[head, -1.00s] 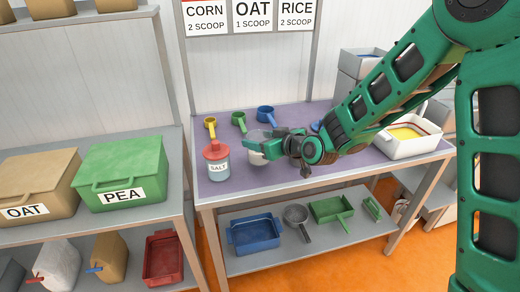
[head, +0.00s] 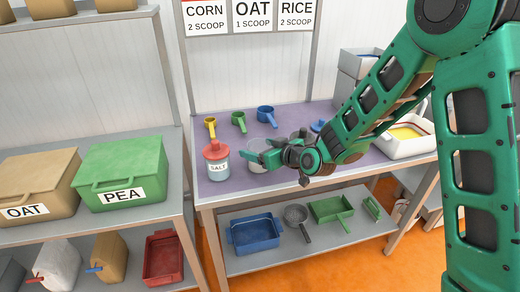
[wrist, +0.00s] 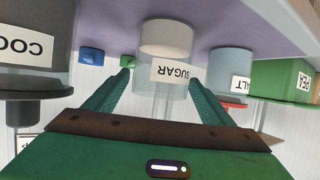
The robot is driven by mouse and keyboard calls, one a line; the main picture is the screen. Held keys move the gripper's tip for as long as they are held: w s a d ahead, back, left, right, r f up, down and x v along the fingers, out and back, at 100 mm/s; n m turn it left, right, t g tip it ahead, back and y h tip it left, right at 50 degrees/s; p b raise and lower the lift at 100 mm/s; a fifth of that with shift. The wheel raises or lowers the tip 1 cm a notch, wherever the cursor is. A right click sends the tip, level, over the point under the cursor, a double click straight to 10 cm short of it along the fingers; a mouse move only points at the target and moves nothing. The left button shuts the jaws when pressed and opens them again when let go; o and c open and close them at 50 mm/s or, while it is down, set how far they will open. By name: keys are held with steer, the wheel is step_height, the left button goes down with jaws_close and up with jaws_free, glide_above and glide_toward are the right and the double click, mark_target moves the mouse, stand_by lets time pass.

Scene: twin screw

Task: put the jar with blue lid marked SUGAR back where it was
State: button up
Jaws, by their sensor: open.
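The SUGAR jar (wrist: 172,74) is clear with white contents and stands on the purple table top. It shows upside down in the wrist view, between the spread fingers of my gripper (wrist: 160,76). In the head view my gripper (head: 263,151) is open just right of the jar (head: 255,161) and partly covers it. I see no blue lid on the jar in either view. I cannot tell whether the fingers touch it.
The red-lidded SALT jar (head: 217,161) stands close on the left. Yellow (head: 210,124), green (head: 239,120) and blue (head: 266,113) scoops lie behind. A white tray (head: 408,146) is at the right. A dark-lidded jar (wrist: 35,62) flanks the gripper in the wrist view.

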steer(key=v, duration=1.2)
steer(key=shift+r, duration=0.1)
steer(key=s+d+f+m+g+h, duration=0.1)
steer(key=s+d+m+g+h, duration=0.2)
steer(key=d, duration=1)
steer(key=s+d+m+g+h, duration=0.15)
steer(key=s+d+h, duration=0.35)
steer(key=d, duration=0.8)
steer(key=s+d+r+m+g, duration=0.1)
steer(key=s+d+m, duration=0.4)
steer(key=s, duration=0.6)
steer(key=s+d+r+m+g, duration=0.2)
steer(key=s+d+m+g, duration=0.2)
steer(key=s, duration=0.8)
steer(key=d+m, duration=0.1)
steer(key=d, duration=0.1)
steer(key=shift+s+d+g+h, duration=0.3)
steer(key=shift+d+g, duration=0.05)
steer(key=shift+d, duration=0.05)
steer(key=shift+r, duration=0.15)
